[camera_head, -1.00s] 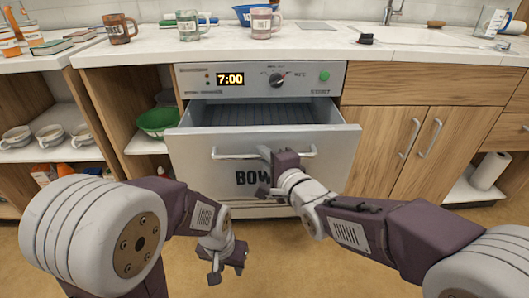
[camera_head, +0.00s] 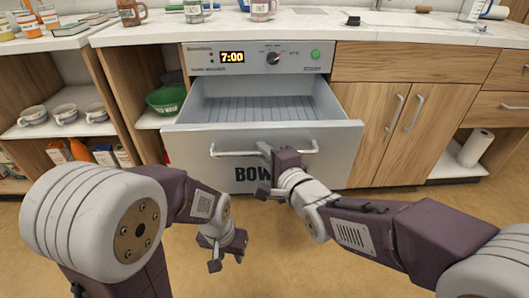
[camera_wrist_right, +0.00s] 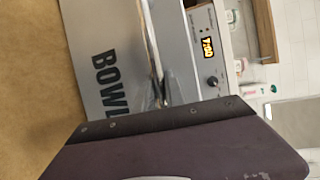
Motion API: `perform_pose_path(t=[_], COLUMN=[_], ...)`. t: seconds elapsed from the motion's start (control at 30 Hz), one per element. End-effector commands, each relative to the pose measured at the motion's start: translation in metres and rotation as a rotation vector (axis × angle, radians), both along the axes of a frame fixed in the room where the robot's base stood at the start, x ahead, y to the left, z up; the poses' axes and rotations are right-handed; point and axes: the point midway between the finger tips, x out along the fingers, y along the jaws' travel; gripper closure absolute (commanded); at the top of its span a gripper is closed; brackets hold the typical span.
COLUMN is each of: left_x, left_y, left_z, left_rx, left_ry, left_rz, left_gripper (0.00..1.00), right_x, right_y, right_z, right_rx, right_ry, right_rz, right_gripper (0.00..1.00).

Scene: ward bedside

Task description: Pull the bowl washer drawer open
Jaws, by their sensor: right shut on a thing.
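The bowl washer drawer (camera_head: 330,147) is pulled well out below its control panel, and its inside with a wire rack (camera_head: 255,108) shows empty. Its front carries a long bar handle (camera_head: 235,154) and dark lettering, partly hidden by my right arm. My right gripper (camera_head: 266,160) is shut on the handle, right of its middle. In the right wrist view the drawer front (camera_wrist_right: 95,30) and handle (camera_wrist_right: 150,40) stand close to the gripper, whose jaws are mostly hidden. My left gripper (camera_head: 228,262) hangs low in front of the drawer, apart from it, with its fingertips spread and nothing between them.
The control panel (camera_head: 300,57) reads 7:00 above the drawer. A green bowl (camera_head: 166,100) stands on the shelf at left. Mugs stand on the counter (camera_head: 360,35) above. Closed wooden cabinets (camera_head: 385,125) are at right. The floor before the drawer is clear.

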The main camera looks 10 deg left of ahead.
Motion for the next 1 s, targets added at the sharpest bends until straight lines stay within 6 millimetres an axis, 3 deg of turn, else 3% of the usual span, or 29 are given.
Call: perform_pose_path(t=[0.13, 0.17, 0.57, 0.9, 1.0], left_x=[0.0, 0.0, 0.0, 0.0, 0.0], left_y=[0.0, 0.0, 0.0, 0.0, 0.0], left_z=[0.0, 0.0, 0.004, 0.03, 0.006], left_rx=[0.0, 0.0, 0.0, 0.0, 0.0], left_ry=[0.0, 0.0, 0.0, 0.0, 0.0], left_rz=[0.0, 0.0, 0.0, 0.0, 0.0], left_gripper=[0.64, 0.64, 0.64, 0.64, 0.64], right_x=[0.0, 0.0, -0.004, -0.052, -0.059], right_y=[0.0, 0.0, -0.003, -0.043, -0.048], right_z=[-0.001, -0.001, 0.003, 0.017, 0.009], right_rx=[-0.001, -0.001, 0.0, 0.0, 0.004], right_ry=[0.001, 0.001, 0.0, 0.0, -0.005], right_rz=[-0.001, -0.001, 0.0, -0.001, -0.001], right_gripper=[1.0, 0.77, 0.77, 0.77, 0.77])
